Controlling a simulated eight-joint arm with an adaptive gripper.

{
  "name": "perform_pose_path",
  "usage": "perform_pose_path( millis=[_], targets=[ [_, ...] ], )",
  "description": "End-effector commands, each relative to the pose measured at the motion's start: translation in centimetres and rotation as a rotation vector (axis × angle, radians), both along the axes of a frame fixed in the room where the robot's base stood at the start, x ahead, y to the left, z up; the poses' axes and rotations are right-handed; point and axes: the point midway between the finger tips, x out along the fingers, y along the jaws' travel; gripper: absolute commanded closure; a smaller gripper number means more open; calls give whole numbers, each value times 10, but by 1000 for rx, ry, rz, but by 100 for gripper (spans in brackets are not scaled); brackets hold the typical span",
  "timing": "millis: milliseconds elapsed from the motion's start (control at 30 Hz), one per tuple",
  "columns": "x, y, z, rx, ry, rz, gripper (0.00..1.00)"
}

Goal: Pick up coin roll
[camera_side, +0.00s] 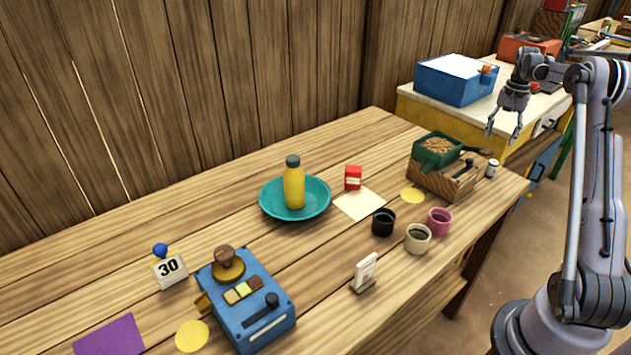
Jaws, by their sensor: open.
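My gripper (503,135) hangs in the air at the right, fingers pointing down, open and empty. It is above and slightly right of a small white cylinder (491,168) with a dark band, which stands upright at the table's right end. This cylinder may be the coin roll, but it is too small to be sure. It stands beside a wooden scale (462,183) with a green tray (421,155) of brown bits on top. There is clear air between my fingers and the cylinder.
A dark spoon-like thing (478,151) lies near the green tray. Three cups, black (383,222), cream (418,238) and pink (439,221), stand nearby. A teal plate (270,205) holds a yellow bottle (294,187). A blue scale (262,328) stands front left. A blue box (445,87) sits behind.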

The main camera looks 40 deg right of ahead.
Motion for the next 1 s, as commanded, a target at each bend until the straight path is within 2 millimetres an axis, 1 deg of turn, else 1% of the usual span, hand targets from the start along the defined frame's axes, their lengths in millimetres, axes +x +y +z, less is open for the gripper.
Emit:
perform_pose_path(
  millis=[167,300,400,567,667,833,900,1000],
  targets=[
    [-2,-3,-21,4,2,-7,46],
    [-2,-3,-42,3,2,-6,46],
    [-2,-2,-52,3,2,-6,46],
    [-2,-3,-60,2,1,-5,46],
    [-4,-4,-71,2,1,-6,46],
    [-7,-6,-95,2,1,-5,46],
    [-7,-6,-102,2,1,-5,46],
    [-7,-6,-108,2,1,-5,46]
  ],
)
